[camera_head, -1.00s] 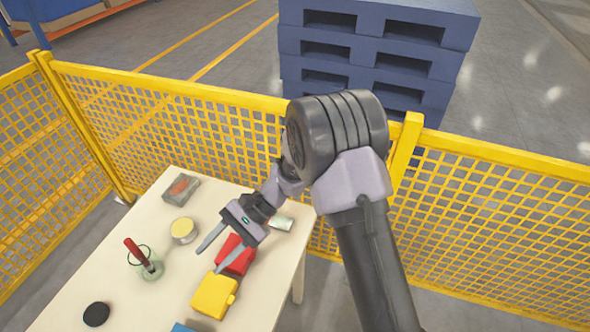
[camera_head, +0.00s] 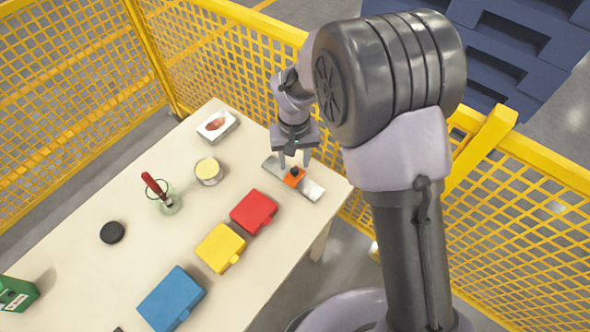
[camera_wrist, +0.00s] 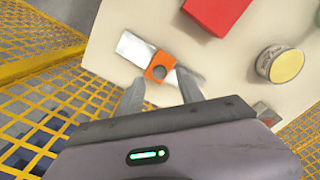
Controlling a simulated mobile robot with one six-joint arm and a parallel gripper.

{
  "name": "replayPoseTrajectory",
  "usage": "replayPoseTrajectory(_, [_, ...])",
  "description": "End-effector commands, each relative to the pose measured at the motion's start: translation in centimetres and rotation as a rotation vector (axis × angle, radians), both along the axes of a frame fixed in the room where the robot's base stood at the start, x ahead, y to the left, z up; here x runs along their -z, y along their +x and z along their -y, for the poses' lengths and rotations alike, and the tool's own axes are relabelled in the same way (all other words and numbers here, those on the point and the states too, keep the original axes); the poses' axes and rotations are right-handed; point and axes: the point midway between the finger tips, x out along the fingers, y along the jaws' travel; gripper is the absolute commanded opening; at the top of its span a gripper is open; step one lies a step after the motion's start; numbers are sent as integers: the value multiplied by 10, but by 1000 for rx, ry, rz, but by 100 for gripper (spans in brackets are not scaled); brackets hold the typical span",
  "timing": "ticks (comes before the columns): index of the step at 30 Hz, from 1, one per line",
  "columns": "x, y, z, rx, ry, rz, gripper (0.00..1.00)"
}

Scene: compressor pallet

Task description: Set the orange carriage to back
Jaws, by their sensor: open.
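The orange carriage (camera_head: 294,177) sits on a flat silver rail (camera_head: 312,190) near the table's far right edge. It has a dark round knob on top and stands around the middle of the rail. In the wrist view the carriage (camera_wrist: 160,66) shows just beyond my fingertips, with the rail (camera_wrist: 134,47) running out on both sides. My gripper (camera_head: 294,160) points down over the rail, right by the carriage. Its two fingers (camera_wrist: 160,85) are spread apart with nothing between them; in the wrist view the carriage lies ahead of the gap.
Red (camera_head: 254,211), yellow (camera_head: 220,248) and blue (camera_head: 171,298) boxes line the table's near side. A round tin (camera_head: 208,171), a jar with a red-handled tool (camera_head: 167,199) and a small box (camera_head: 217,125) stand farther left. Yellow mesh fencing (camera_head: 250,60) runs behind the table.

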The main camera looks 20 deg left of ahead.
Motion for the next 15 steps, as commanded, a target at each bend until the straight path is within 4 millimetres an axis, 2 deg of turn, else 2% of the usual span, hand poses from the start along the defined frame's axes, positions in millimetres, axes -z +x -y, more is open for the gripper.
replayPoseTrajectory(1, [13,-1,0,1,-1,-3,45])
replayPoseTrajectory(6, [31,0,0,1,1,-1,45])
replayPoseTrajectory(15, [33,0,0,1,1,-1,43])
